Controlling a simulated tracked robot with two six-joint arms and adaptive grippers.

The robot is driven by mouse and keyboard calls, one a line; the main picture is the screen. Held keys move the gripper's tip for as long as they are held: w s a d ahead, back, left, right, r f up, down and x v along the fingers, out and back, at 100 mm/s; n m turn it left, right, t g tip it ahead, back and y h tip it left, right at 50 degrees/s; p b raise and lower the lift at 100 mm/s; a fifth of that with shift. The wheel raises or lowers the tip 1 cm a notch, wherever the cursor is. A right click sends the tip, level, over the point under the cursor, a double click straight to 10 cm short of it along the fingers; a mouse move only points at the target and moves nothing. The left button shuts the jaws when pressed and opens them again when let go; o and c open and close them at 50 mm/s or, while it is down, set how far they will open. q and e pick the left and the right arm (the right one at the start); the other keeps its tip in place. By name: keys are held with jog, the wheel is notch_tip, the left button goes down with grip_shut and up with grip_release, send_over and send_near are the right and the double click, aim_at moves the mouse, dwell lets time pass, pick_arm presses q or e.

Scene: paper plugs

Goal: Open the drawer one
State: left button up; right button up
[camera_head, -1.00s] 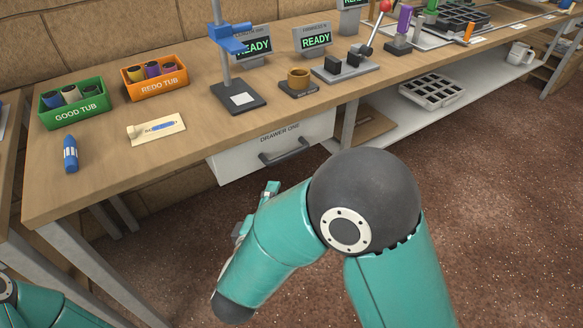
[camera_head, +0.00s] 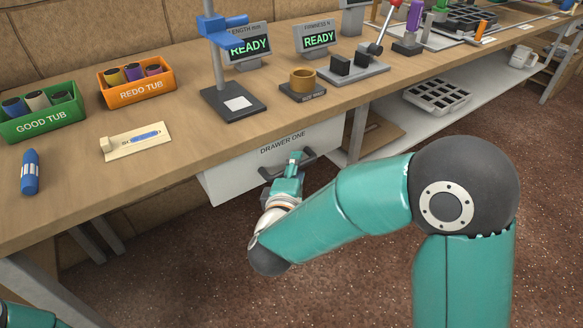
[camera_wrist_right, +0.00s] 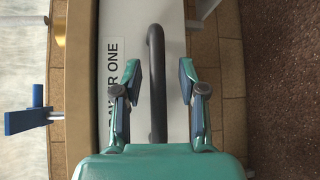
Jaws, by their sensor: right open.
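Drawer one (camera_head: 230,179) is a white drawer under the wooden bench, with its "DRAWER ONE" label (camera_head: 283,142) on the front. It appears closed. Its dark bar handle (camera_head: 308,160) is partly hidden by my right gripper (camera_head: 295,160) in the head view. In the right wrist view the handle (camera_wrist_right: 156,80) runs between the two open fingers of my right gripper (camera_wrist_right: 160,88), with a gap on each side. The white drawer front (camera_wrist_right: 175,30) lies behind it. Of my left arm only a teal piece shows at the bottom left; its gripper is out of view.
The bench top (camera_head: 190,130) above holds a green good tub (camera_head: 45,122), an orange redo tub (camera_head: 140,90), a blue plug (camera_head: 30,172) and a black-based stand (camera_head: 235,100). A low shelf (camera_head: 400,125) sits right of the drawer. Open floor lies in front.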

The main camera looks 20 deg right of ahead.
jog(key=shift+w+d, duration=0.1)
jog(key=shift+w, duration=0.2)
grip_shut()
jog(key=shift+f, duration=0.1)
